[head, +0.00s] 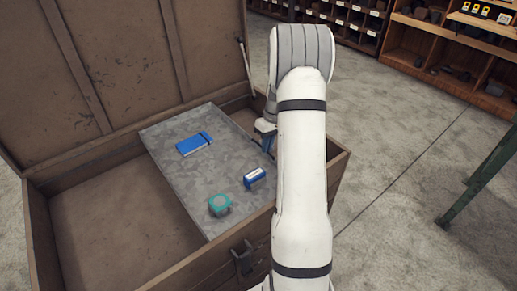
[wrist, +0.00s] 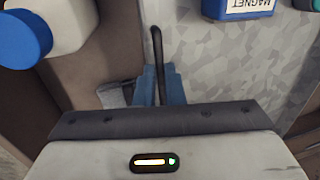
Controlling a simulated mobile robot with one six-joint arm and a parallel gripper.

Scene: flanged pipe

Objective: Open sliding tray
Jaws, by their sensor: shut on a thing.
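The sliding tray (head: 180,170) is a flat grey metal panel lying across the middle and right of an open brown chest. My gripper (head: 266,132) is at the tray's right edge, largely hidden by my arm in the head view. In the wrist view my gripper (wrist: 158,88) has its blue fingers shut on a thin dark handle (wrist: 156,48). The handle stands at the edge of the grey tray (wrist: 215,70). The handle's lower end is hidden between the fingers.
On the tray are a flat blue case (head: 193,145), a blue-and-white magnet box (head: 255,178) and a teal block (head: 220,204). The chest (head: 110,230) is bare inside to the tray's left. Its lid (head: 110,70) stands open behind. Wooden shelves (head: 430,50) are at the back right.

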